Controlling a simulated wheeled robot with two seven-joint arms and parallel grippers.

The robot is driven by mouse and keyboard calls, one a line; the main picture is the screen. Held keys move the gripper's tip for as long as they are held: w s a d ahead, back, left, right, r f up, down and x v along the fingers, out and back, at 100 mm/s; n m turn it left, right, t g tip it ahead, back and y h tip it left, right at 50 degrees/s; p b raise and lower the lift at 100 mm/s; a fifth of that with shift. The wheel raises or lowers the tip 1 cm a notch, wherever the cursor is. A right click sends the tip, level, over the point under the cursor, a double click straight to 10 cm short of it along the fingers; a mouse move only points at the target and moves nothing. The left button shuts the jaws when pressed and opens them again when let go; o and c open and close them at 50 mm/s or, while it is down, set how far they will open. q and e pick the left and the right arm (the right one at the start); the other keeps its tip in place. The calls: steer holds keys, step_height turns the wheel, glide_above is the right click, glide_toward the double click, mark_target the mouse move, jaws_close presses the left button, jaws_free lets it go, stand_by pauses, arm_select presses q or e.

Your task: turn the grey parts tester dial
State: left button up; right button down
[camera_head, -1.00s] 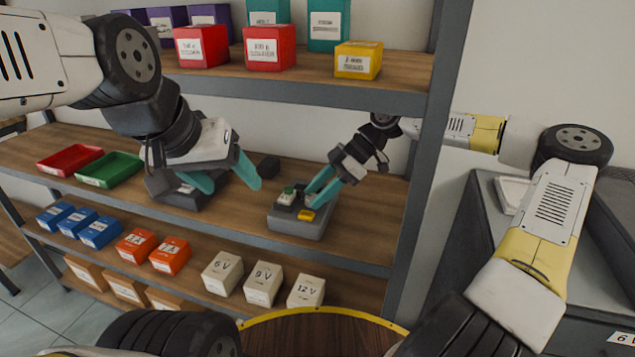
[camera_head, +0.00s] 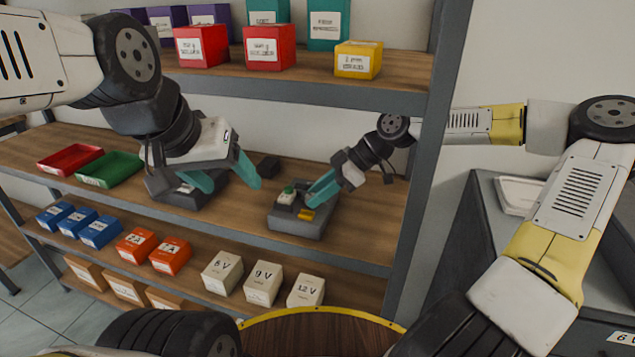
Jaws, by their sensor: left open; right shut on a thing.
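The grey parts tester (camera_head: 300,222) sits on the middle shelf, right of centre. My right gripper (camera_head: 313,198), with teal fingers, is at the tester's top right and is shut on the dial, which the fingers hide. My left gripper (camera_head: 228,180) is open, its teal fingers apart above a second dark grey device (camera_head: 190,196) to the left. That device is partly hidden by the gripper.
Red (camera_head: 70,159) and green (camera_head: 110,168) trays lie at the left of the middle shelf. A shelf post (camera_head: 424,150) stands right of the tester. A small black block (camera_head: 268,166) lies behind.

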steer(key=shift+s+m+t, duration=0.1)
steer(key=shift+m+t, duration=0.8)
steer(key=shift+m, duration=0.3)
steer(key=c, duration=1.3)
jaws_free()
steer(key=shift+r, duration=0.1)
steer(key=v, duration=0.7)
steer(key=shift+s+d+r, duration=0.15)
steer(key=shift+d+r, duration=0.05)
steer(key=shift+r, duration=0.05)
